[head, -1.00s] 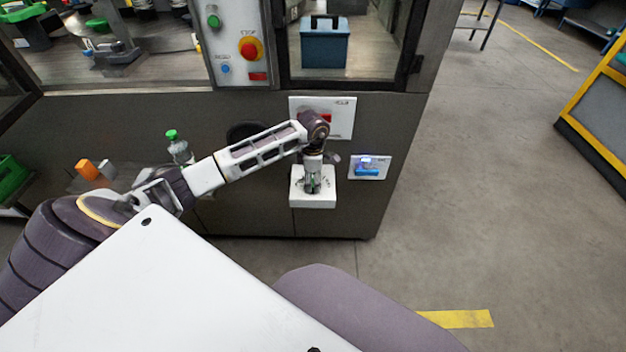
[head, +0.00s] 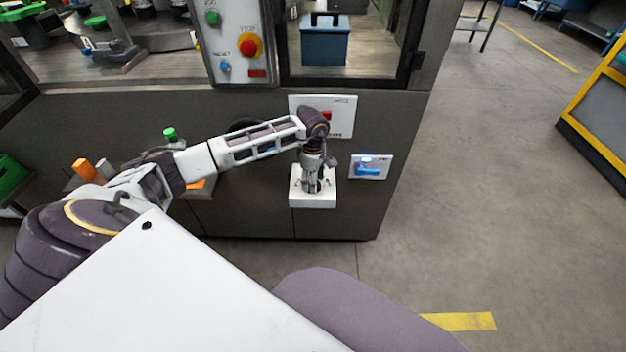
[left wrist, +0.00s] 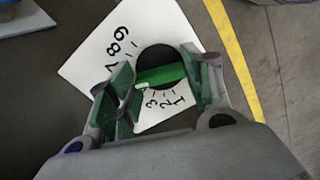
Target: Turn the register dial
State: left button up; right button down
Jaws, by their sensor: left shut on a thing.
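The register dial (left wrist: 155,57) is a round black knob with a green bar handle (left wrist: 168,74) across it. It sits on a white plate (left wrist: 88,70) printed with black numbers; 1, 2, 3 and 8, 9 can be read. The bar's white-marked end points left, a little above the 3. My left gripper (left wrist: 168,76) has its green-padded fingers on both sides of the bar and is shut on it. In the head view the plate (head: 313,201) is low on the machine front, and my left gripper (head: 313,183) covers most of the dial. My right gripper is not in view.
A white panel with a red part (head: 342,122) is just above, behind my wrist. A small panel with a blue switch (head: 368,167) is to the right. A stop button (head: 250,45) is higher up. A green-capped bottle (head: 170,134) stands left, near my forearm.

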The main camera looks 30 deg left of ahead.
pick_arm(q)
jog(key=o, duration=1)
jog(key=shift+o, duration=0.2)
notch_tip(320, 180, up, 12)
dwell(0.7)
